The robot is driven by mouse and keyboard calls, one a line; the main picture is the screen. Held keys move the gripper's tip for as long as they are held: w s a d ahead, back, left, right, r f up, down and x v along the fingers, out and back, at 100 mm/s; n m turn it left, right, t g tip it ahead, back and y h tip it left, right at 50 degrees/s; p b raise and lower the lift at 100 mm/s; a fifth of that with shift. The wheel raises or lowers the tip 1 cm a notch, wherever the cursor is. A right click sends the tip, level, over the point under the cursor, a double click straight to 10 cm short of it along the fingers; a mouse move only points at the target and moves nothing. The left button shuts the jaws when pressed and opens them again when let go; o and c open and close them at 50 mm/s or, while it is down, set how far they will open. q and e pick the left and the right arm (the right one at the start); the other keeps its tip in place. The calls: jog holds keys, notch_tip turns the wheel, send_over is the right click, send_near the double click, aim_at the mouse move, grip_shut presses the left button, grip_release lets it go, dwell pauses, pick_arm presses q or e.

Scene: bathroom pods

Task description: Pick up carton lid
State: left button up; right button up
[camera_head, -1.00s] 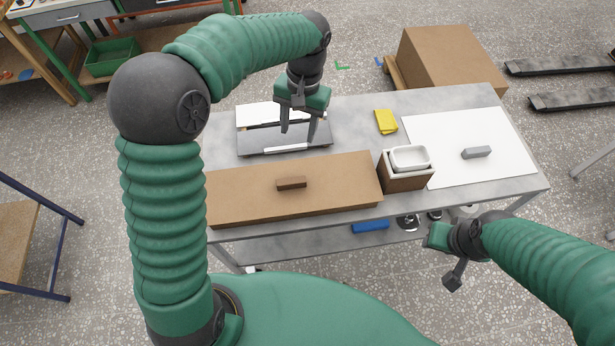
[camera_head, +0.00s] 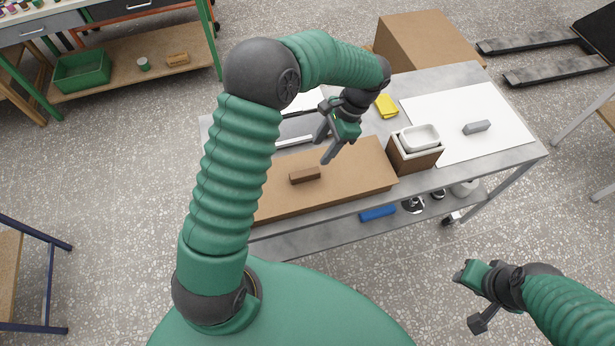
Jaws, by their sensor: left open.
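The carton lid, a flat brown cardboard panel (camera_head: 350,182) with a small brown block handle (camera_head: 305,175) on top, lies at the table's near side. My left arm hides its left end. My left gripper (camera_head: 325,148) is open and empty, with its fingers pointing down over the far part of the lid, beyond and right of the handle. A gap to the handle shows; whether a fingertip touches the lid is unclear. My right gripper (camera_head: 478,298) is away from the table at the lower right, over the floor, and its jaws are unclear.
Right of the lid stands a brown box (camera_head: 415,155) with a white tray (camera_head: 419,137) in it. A yellow item (camera_head: 387,106) and a white panel (camera_head: 460,108) with a grey handle (camera_head: 477,127) lie farther off. A partly hidden grey tray (camera_head: 296,127) sits behind the lid.

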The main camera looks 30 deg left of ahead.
pick_arm(q)
send_over(306, 172)
jog(key=w+d, duration=0.2)
jog(key=f, duration=0.5)
jog(key=shift+s+a+f+p, duration=0.1)
jog(key=shift+a+p, duration=0.15)
jog(key=shift+p, duration=0.05)
jog(key=p+x, duration=0.1)
jog(key=x, duration=0.3)
jog(key=shift+s+f+p, duration=0.15)
jog(key=shift+f+p, duration=0.15)
jog(key=shift+p, duration=0.05)
jog(key=shift+a+f, duration=0.15)
jog(key=shift+f, duration=0.35)
jog(key=shift+f, duration=0.25)
grip_shut()
